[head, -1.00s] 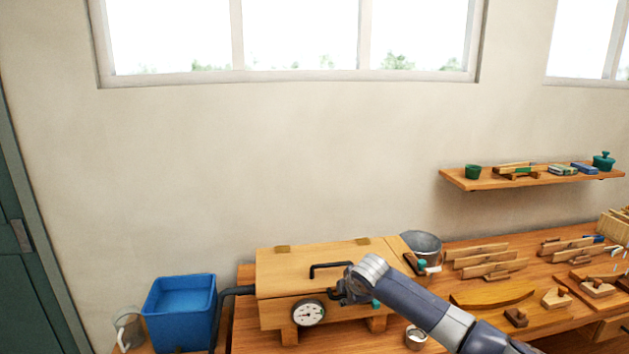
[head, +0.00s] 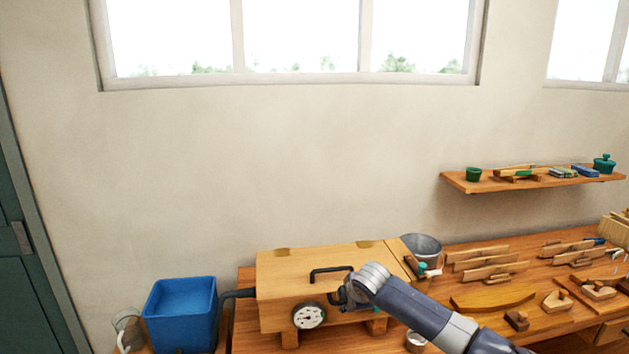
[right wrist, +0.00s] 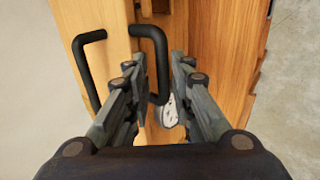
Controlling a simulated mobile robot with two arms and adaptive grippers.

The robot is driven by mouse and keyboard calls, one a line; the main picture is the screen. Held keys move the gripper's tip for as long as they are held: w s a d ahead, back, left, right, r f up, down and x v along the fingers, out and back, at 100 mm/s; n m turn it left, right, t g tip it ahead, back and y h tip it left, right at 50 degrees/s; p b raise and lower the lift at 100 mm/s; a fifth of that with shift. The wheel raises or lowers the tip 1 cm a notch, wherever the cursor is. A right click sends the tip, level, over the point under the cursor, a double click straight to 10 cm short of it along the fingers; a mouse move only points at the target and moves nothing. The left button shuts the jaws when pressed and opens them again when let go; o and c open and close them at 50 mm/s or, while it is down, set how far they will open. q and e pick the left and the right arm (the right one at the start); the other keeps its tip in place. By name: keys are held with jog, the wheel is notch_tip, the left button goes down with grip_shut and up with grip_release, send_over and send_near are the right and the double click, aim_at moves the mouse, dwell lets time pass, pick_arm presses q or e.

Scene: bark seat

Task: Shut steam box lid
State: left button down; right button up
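The wooden steam box (head: 285,316) stands on the bench, with a round white gauge (head: 309,315) on its front. Its lid (head: 290,264) lies across the top and looks flat; I cannot tell whether a small gap remains at the front. A black bar handle (head: 331,271) is on the lid. My right gripper (head: 340,297) is at the box front, below the lid handle and partly hidden by its own arm. A second black handle (right wrist: 80,55) is further left. My left gripper is out of view.
A blue tub (head: 180,313) stands left of the box, joined by a dark hose (head: 237,294). A metal bucket (head: 422,246) is behind right. Wooden tools and blocks (head: 490,268) cover the bench to the right. A wall shelf (head: 530,180) hangs above.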

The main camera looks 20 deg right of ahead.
jog(key=d+v, duration=0.1)
jog(key=v, duration=0.5)
jog(key=shift+a, duration=0.45)
dwell(0.7)
